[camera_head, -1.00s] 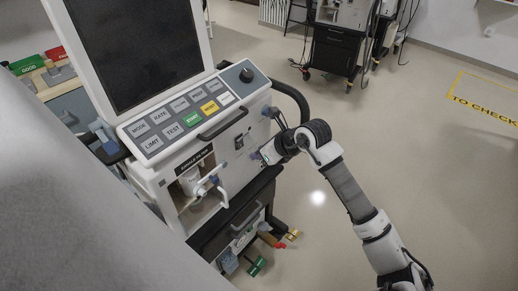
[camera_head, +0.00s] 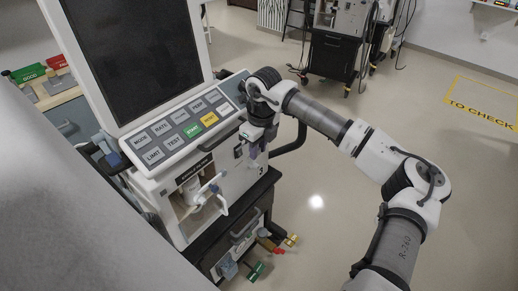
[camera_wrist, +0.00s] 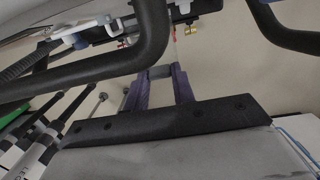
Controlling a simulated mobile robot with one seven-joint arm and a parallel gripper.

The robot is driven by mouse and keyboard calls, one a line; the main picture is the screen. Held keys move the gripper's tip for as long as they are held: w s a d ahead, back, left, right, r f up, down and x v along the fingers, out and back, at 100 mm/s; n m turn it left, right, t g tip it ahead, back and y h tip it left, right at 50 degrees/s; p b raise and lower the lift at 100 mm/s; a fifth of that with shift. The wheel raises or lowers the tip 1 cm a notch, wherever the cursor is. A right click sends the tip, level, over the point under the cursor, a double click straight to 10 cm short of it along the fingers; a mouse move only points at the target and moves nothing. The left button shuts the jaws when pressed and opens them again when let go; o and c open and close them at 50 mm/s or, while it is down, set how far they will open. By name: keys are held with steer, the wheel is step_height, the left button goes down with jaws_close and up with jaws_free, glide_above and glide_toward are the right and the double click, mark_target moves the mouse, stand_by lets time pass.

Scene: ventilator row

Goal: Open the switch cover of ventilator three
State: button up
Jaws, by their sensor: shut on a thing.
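The ventilator (camera_head: 165,185) has a dark screen and a sloped key panel (camera_head: 180,133), and its front carries a "3". My gripper (camera_head: 254,152) is at the right part of its front, just below the key panel, pointing down. In the wrist view, its purple fingers (camera_wrist: 160,88) are close together with a small pale piece between them. This fits an edge of the switch cover, but the cover's outline is hidden behind my gripper and I cannot tell how far it is raised.
A dark handle bar (camera_head: 291,143) curves out on the ventilator's right and looms in the wrist view (camera_wrist: 105,72). White tube fittings (camera_head: 211,190) stick out at the lower front. Another cart (camera_head: 338,52) stands at the back. The floor to the right is open.

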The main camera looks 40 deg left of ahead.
steer(key=shift+a+r, duration=0.1)
stand_by(0.4)
steer(key=o, duration=1)
step_height(320, 180, up, 14)
steer(key=b, duration=0.3)
steer(key=shift+d, duration=0.4)
